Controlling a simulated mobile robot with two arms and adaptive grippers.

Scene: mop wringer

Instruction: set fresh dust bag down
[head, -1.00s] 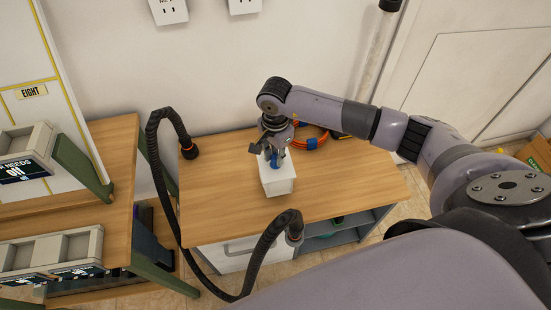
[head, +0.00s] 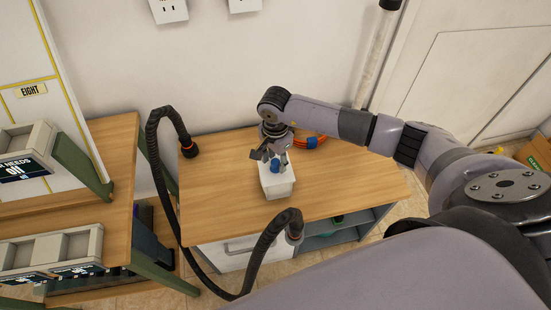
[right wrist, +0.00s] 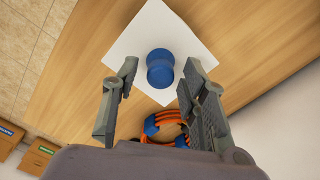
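The dust bag is a white box-like block (head: 279,186) with a round blue collar (head: 276,166) on top. It stands upright on the wooden bench top (head: 345,190). In the right wrist view the white bag (right wrist: 187,35) lies beneath the blue collar (right wrist: 160,68). My right gripper (head: 269,155) is just above and behind the bag in the head view. Its two fingers are spread (right wrist: 160,80), one on each side of the collar, with visible gaps between. My left gripper is not in view.
An orange cable coil with blue bands (right wrist: 166,127) lies beside the bag. A black hose (head: 165,190) arches along the bench's left and front. A second wooden table with grey trays (head: 60,248) stands left. The bench's right part is clear.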

